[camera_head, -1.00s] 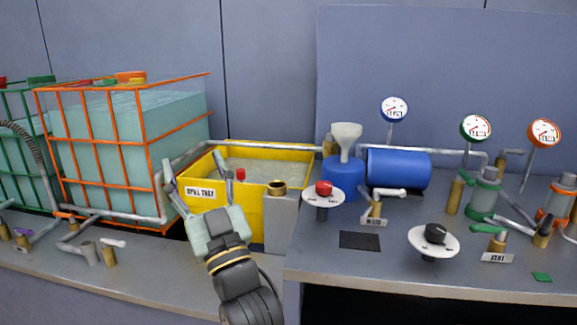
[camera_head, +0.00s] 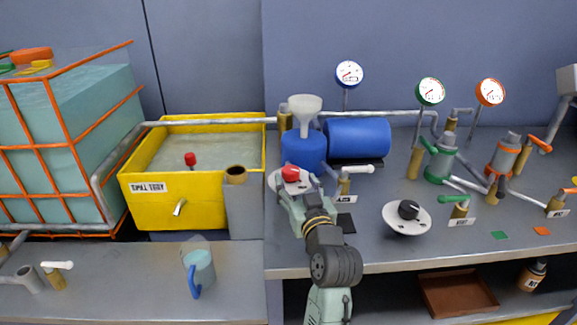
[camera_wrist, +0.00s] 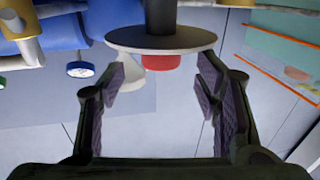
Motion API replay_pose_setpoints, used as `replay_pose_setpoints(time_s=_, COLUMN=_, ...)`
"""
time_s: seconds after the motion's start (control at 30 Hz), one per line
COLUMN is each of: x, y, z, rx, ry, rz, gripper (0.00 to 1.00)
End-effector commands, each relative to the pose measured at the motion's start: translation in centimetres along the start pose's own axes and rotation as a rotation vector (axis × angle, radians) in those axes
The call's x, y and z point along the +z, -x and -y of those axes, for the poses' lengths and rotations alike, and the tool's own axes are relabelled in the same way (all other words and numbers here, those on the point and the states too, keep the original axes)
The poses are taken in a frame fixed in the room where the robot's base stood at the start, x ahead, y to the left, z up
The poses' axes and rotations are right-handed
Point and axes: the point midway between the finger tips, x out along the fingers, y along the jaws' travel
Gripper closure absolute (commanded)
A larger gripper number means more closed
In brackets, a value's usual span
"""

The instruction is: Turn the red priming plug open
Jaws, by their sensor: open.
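The red priming plug (camera_head: 290,173) sits on a round white dial plate (camera_head: 278,184) in front of the blue pump (camera_head: 303,150) with its pale funnel. In the wrist view, which looks upside down, the red plug (camera_wrist: 161,62) shows below the rim of the plate (camera_wrist: 160,38). My gripper (camera_head: 297,192) is at the near side of the dial and hides part of it. In the wrist view my gripper (camera_wrist: 161,82) is open and empty. Its two fingers stand apart, left and right of the plug, with clear gaps.
A white-handled valve (camera_head: 345,182) stands close right of my gripper. A black-knobbed dial (camera_head: 407,212) is further right. The yellow spill tray (camera_head: 180,205) and a grey post (camera_head: 244,205) are left. A clear jug (camera_head: 200,268) stands on the lower left bench.

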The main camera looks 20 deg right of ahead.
Motion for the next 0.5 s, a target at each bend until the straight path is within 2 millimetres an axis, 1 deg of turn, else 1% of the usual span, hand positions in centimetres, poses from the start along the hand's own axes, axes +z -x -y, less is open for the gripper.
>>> replay_pose_setpoints(time_s=0.03, x=-0.4, y=-1.1, z=0.0, rx=-0.001, ry=0.0, rz=0.001, gripper=0.42)
replay_pose_setpoints(time_s=0.2, x=-0.3, y=-3.8, z=0.0, rx=-0.001, ry=0.0, rz=0.0, gripper=0.42)
replay_pose_setpoints(time_s=0.33, x=-0.2, y=-5.1, z=0.1, rx=0.0, ry=0.0, rz=0.0, gripper=0.42)
replay_pose_setpoints(time_s=0.5, x=-0.1, y=-5.7, z=0.0, rx=0.0, ry=0.001, rz=-0.001, gripper=0.42)
